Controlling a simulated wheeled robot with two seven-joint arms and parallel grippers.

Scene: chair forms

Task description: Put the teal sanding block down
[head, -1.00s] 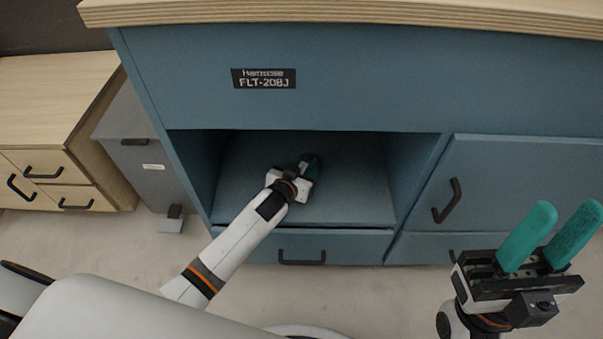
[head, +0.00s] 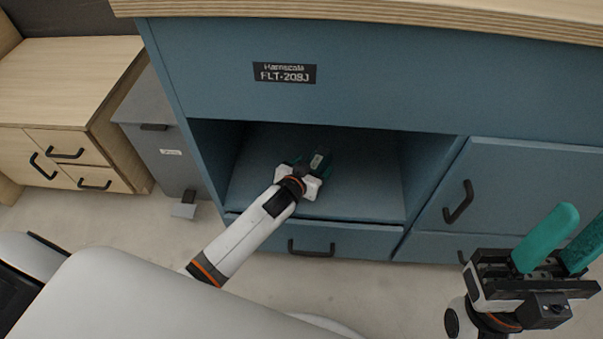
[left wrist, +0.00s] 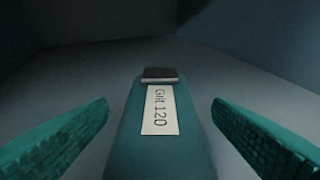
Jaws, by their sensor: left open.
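The teal sanding block (head: 319,164) is inside the open bay of the blue cabinet. In the left wrist view the block (left wrist: 189,135) carries a white "Grit 120" label and has a dark strip at its far end. My left gripper (left wrist: 160,118) is open, with one teal finger on each side of the block and visible gaps between. In the head view my left gripper (head: 306,166) reaches into the bay and partly hides the block. The block appears to rest on the bay floor. My right gripper (head: 570,232) is open and empty at the right.
The blue bay floor (head: 365,197) is clear right of the block. Side walls and an upper panel bound the bay. A drawer (head: 350,242) lies below and a door (head: 520,190) to the right. A grey bin (head: 160,125) and wooden drawers (head: 60,90) stand left.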

